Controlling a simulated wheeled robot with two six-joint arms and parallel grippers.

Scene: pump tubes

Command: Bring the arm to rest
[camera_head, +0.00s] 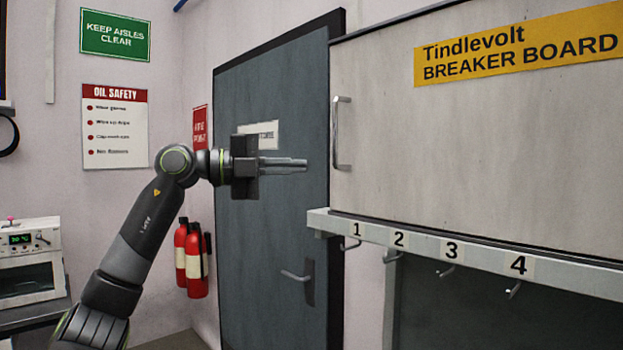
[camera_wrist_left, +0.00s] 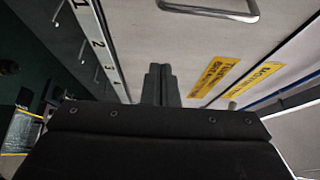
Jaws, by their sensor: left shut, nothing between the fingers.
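My left arm comes in from the left in the head view, raised and bent at the elbow. Its gripper (camera_head: 290,165) is level, points right and is shut with nothing held. It shows in front of the grey door, with its tips a little left of the breaker board's vertical handle (camera_head: 340,134) and apart from it. In the left wrist view the closed fingers (camera_wrist_left: 160,85) show beyond the dark gripper body, with the handle (camera_wrist_left: 210,10) past them at the top. My right gripper is in neither view.
The Tindlevolt breaker board (camera_head: 470,130) fills the right side, above a ledge (camera_head: 430,247) with numbered hooks. A grey door (camera_head: 255,240) stands behind the arm. Red fire extinguishers (camera_head: 195,262) hang on the wall. A white oven-like device (camera_head: 30,262) sits at the far left.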

